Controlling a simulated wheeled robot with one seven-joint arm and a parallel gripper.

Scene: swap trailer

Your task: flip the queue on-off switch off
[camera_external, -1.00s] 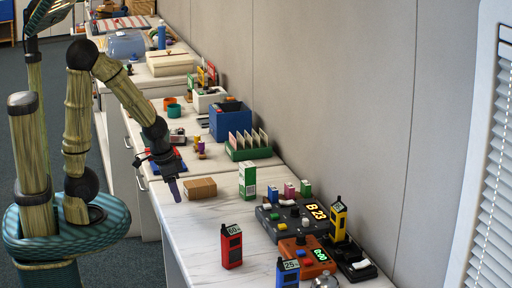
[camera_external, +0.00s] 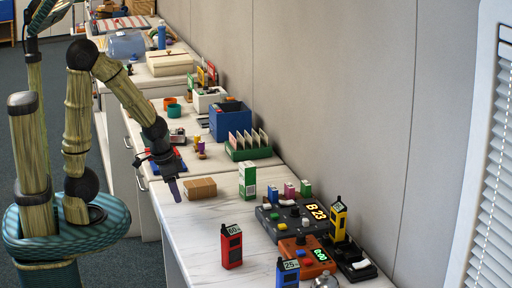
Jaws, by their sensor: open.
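The dark grey queue console (camera_external: 287,214) with a lit "B 23" display (camera_external: 316,212) sits on the white counter towards the right. It has small coloured controls and knobs on top; which one is the on-off switch is too small to tell. My gripper (camera_external: 175,194) points down at the counter's left edge, well to the left of the console and apart from it. It is open, with nothing visible in it.
An orange timer box (camera_external: 308,258) stands in front of the console. Red (camera_external: 231,247), blue (camera_external: 288,273) and yellow (camera_external: 338,220) handheld radios stand nearby. The counter's front left is clear.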

